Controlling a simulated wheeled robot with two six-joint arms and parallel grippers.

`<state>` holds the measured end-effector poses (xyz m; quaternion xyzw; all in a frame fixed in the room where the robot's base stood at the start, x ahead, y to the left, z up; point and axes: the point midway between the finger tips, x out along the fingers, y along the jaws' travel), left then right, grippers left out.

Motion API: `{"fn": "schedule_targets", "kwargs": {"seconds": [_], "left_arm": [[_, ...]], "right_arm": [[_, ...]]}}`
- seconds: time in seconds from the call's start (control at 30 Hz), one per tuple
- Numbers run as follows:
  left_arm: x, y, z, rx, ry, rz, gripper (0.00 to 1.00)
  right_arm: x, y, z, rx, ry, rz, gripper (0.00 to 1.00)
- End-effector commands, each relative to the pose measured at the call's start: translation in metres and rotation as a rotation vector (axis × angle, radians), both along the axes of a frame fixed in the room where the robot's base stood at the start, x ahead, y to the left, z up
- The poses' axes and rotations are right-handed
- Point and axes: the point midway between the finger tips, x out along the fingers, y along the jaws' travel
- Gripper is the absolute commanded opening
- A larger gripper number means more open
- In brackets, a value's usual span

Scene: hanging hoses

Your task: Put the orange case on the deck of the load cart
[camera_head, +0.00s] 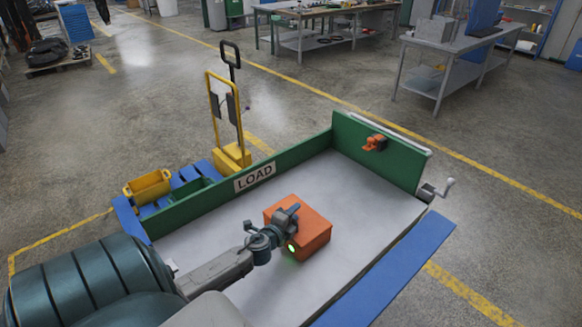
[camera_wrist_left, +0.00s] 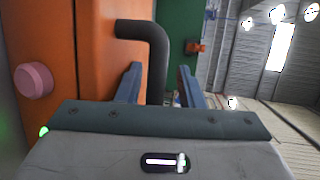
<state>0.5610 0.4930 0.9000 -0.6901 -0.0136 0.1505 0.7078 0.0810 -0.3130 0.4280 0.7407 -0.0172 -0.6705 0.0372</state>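The orange case (camera_head: 316,232) is on the pale deck (camera_head: 385,195) of the load cart, which carries a LOAD sign (camera_head: 254,177) on its green side board. It appears to rest flat on the deck. The fingers stand apart, with a visible gap on each side of the handle. My right gripper is not in view.
A green end board (camera_head: 385,150) with a small orange clamp-like part (camera_head: 375,143) closes the deck's far end. A blue rail (camera_head: 395,270) runs along the right side. A yellow hand truck (camera_head: 228,125) and yellow bin (camera_head: 148,187) stand beyond the left board. The deck around the case is clear.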

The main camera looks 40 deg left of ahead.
Motion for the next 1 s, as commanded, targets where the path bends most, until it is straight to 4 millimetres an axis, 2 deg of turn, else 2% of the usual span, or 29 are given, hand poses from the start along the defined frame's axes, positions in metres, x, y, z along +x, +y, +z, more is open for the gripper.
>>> {"fn": "schedule_targets", "kwargs": {"seconds": [0.17,0.7,1.0], "left_arm": [[-0.013,-0.002,-0.001,0.002,0.003,-0.001,0.36],[-0.098,-0.024,0.016,0.003,0.004,-0.003,0.36],[-0.114,-0.028,0.022,0.000,0.001,0.000,0.36]], "right_arm": [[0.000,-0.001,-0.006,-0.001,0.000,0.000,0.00],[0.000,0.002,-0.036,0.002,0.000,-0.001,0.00],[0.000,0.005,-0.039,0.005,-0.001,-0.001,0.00]]}}
